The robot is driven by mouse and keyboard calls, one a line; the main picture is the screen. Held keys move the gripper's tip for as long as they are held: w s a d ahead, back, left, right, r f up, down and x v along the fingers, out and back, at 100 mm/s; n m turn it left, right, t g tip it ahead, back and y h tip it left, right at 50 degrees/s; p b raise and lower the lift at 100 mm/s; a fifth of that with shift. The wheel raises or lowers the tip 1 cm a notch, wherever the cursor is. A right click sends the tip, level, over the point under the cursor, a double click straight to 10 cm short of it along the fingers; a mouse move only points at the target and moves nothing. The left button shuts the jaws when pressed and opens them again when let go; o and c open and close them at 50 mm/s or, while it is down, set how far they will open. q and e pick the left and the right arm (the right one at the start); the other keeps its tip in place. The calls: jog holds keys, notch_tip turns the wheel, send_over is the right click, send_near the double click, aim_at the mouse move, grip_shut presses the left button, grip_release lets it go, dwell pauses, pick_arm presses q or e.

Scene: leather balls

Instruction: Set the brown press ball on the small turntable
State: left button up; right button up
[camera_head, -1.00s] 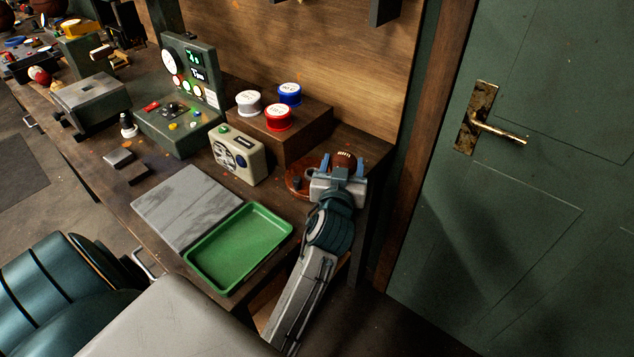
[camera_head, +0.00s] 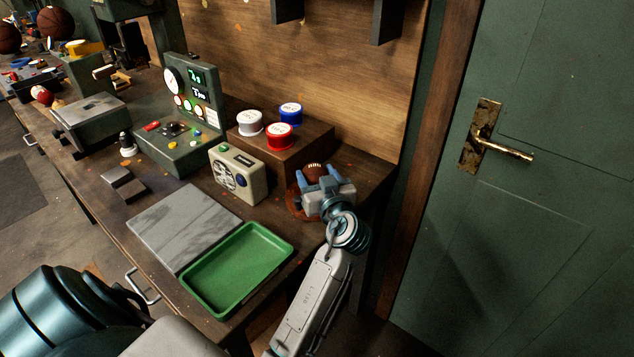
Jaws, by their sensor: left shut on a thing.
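The brown press ball (camera_head: 314,170) shows between the blue fingers of my left gripper (camera_head: 320,173), at the back right of the bench. The gripper is shut on it. The small turntable (camera_head: 296,204) is a reddish-brown disc under the gripper, with only its left part showing. The ball is over the turntable's far part in the picture. The gripper hides its underside, so I cannot tell whether it touches the disc. My right gripper is not in view.
A cream radio-like box (camera_head: 238,175) stands just left of the turntable. Behind it a wooden block (camera_head: 300,150) bears white, red and blue tins. A green tray (camera_head: 238,268) and a grey slab (camera_head: 185,228) lie in front. A green door (camera_head: 540,240) is at right.

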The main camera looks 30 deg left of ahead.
pick_arm(q)
notch_tip(320, 180, down, 2)
jog(key=shift+f, duration=0.1)
jog(key=o, duration=1)
jog(key=shift+o, duration=0.2)
